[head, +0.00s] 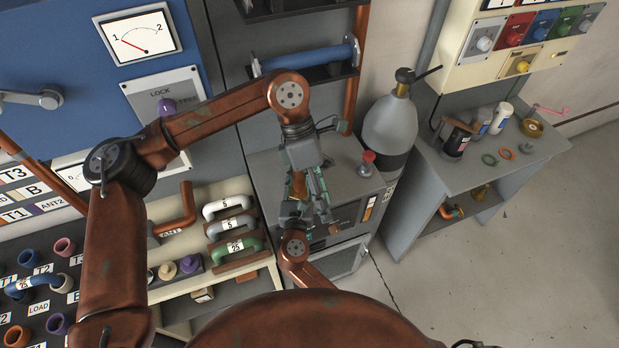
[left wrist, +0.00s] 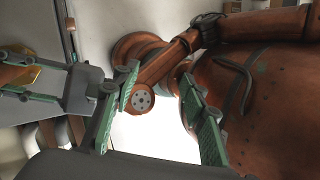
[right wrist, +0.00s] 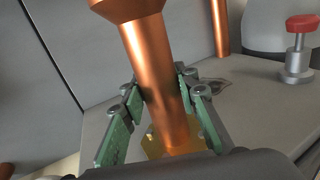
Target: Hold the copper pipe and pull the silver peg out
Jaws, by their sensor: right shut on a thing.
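The copper pipe (right wrist: 152,75) stands between the fingers of my right gripper (right wrist: 160,95) in the right wrist view, with a gold hexagonal base below it. My right gripper is shut on it; in the head view a short orange stretch of the pipe (head: 298,186) shows between the grippers. A silver peg-like fitting with a red top (right wrist: 297,58) stands upright on the grey cabinet top; it also shows in the head view (head: 367,165). My left gripper (head: 320,200) is left of this fitting and close to the right one. Its fingers (left wrist: 160,75) are apart and empty.
A grey cabinet (head: 340,190) stands under the grippers. A grey gas bottle (head: 390,125) is to its right, then a side table (head: 480,160) with jars and rings. Rack panels with handles (head: 230,225) are on the left. Another copper pipe (right wrist: 219,28) stands behind.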

